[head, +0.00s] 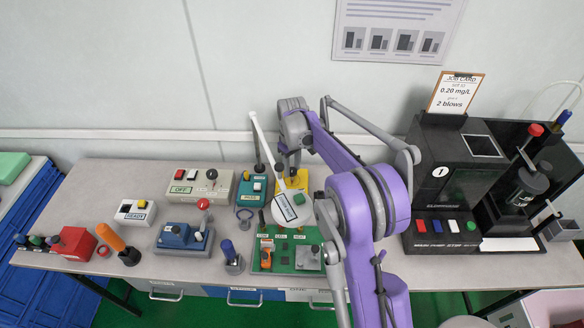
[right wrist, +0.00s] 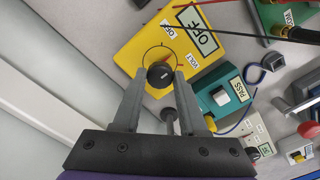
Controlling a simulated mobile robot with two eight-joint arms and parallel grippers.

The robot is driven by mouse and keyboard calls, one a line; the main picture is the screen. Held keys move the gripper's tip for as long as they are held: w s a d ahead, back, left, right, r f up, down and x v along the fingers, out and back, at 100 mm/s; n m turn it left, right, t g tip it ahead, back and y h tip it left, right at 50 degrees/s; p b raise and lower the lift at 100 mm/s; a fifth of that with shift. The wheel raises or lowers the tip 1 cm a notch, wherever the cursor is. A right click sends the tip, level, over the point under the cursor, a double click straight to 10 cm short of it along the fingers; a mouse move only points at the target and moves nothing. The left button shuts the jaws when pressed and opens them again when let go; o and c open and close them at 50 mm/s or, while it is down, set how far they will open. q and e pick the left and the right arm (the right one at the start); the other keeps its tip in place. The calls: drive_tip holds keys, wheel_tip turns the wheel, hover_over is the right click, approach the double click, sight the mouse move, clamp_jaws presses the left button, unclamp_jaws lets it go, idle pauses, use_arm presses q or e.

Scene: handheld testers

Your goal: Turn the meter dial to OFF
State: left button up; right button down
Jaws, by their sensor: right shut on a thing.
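The yellow meter (right wrist: 133,52) fills the upper middle of the right wrist view. Its display (right wrist: 198,31) reads OFF, and labels OFF and VOLT are printed beside the dial ring. The round black dial (right wrist: 160,75) sits between the fingertips of my right gripper (right wrist: 161,77), which is shut on it. The knob's exact pointing direction is hard to tell. In the head view the meter (head: 300,178) is at the back middle of the table, partly hidden by my right arm. My left gripper is not in view.
A teal PASS tester (right wrist: 222,93) stands next to the meter. A black machine (head: 440,190) stands at right.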

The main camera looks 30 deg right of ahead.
sight(292, 170)
drive_tip(key=n, duration=0.4)
drive_tip(key=shift+n, duration=0.3)
drive_tip(key=n, duration=0.4)
drive_tip(key=shift+b, duration=0.3)
drive_tip(key=shift+n, duration=0.4)
drive_tip(key=shift+c, duration=2.2)
unclamp_jaws()
wheel_tip(292, 170, up, 11)
drive_tip(key=shift+p, duration=0.3)
drive_tip(key=shift+s+f, duration=0.1)
drive_tip(key=shift+f, duration=0.05)
